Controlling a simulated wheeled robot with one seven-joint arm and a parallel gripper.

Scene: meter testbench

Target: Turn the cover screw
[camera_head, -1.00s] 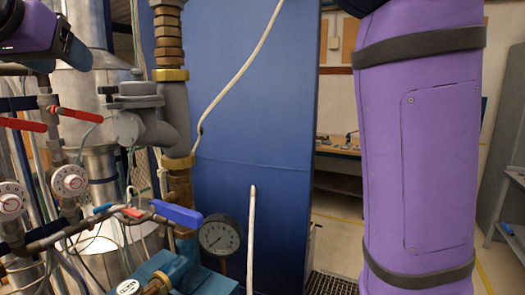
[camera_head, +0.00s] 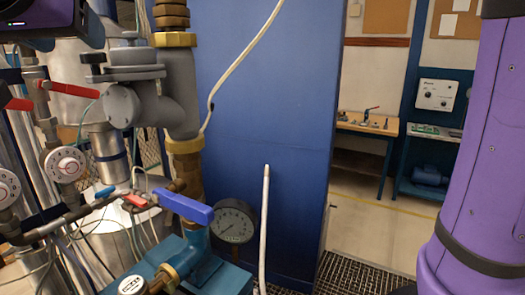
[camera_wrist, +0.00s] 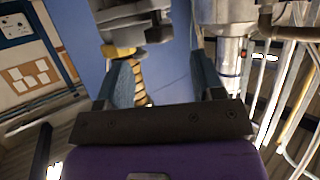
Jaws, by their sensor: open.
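I cannot make out a separate cover screw in either view. A grey valve body (camera_head: 180,95) with a flanged cover (camera_head: 136,73) stands on the brass pipe, left of the blue panel. In the wrist view the grey body (camera_wrist: 135,20) and a yellow ring show at the top, beyond my fingers. My gripper (camera_wrist: 162,82) is open and empty, its two blue-grey fingers wide apart and not visibly touching anything.
A blue-handled valve (camera_head: 185,208) and a pressure gauge (camera_head: 235,222) sit low in front. Red-handled valves (camera_head: 68,87) and dials (camera_head: 66,164) crowd the left. A white hose (camera_head: 265,225) rises before the blue panel (camera_head: 270,110).

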